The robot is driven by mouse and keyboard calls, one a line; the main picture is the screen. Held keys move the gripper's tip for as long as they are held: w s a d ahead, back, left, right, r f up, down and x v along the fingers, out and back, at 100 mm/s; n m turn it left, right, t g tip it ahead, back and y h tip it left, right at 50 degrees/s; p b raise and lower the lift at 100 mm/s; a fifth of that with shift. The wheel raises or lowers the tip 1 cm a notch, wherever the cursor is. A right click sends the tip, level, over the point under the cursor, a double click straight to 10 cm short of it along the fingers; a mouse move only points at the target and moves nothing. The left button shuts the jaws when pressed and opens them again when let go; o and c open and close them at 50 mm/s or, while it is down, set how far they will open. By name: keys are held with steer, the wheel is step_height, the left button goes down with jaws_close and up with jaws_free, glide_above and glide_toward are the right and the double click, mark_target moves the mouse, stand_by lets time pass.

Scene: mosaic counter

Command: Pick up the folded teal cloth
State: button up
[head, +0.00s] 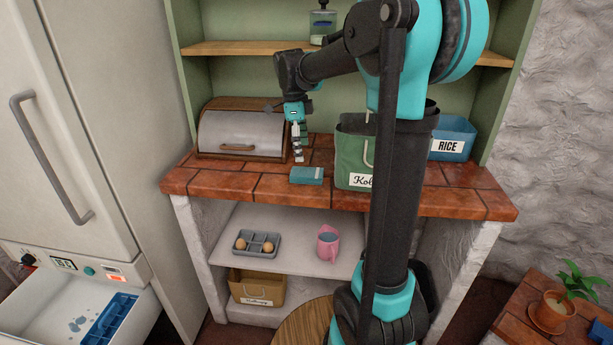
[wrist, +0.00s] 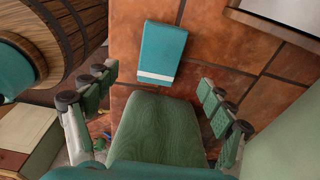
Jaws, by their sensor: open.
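The folded teal cloth (head: 307,176) lies flat near the front edge of the brick-red tiled counter, left of the green bag. In the wrist view the cloth (wrist: 162,52) is a small teal rectangle with a white stripe across its near end. My gripper (head: 298,157) points down just above the counter, behind and slightly left of the cloth. In the wrist view my gripper (wrist: 156,84) has its fingers spread wide, with nothing between them. The cloth lies beyond the fingertips, roughly centred between them, and seems untouched.
A bread box (head: 240,130) stands left of my gripper. A green bag (head: 355,150) and a blue RICE bin (head: 455,136) stand to the right. A lower shelf holds an egg tray (head: 256,242) and a pink mug (head: 328,243). Bare tiles surround the cloth.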

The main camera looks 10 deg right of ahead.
mark_target(306, 172)
steer(key=shift+s+d+f, duration=0.1)
steer(key=shift+d+f, duration=0.1)
steer(key=shift+f, duration=1.05)
steer(key=shift+s+d+f, duration=0.1)
steer(key=shift+d+f, duration=0.15)
steer(key=shift+f, duration=1.05)
steer(key=shift+d+f, duration=0.2)
steer(key=shift+f, duration=1.05)
steer(key=shift+c, duration=0.6)
steer(key=c, duration=1.1)
steer(key=shift+r, duration=0.15)
step_height(306, 172, up, 20)
steer(key=shift+f, duration=0.1)
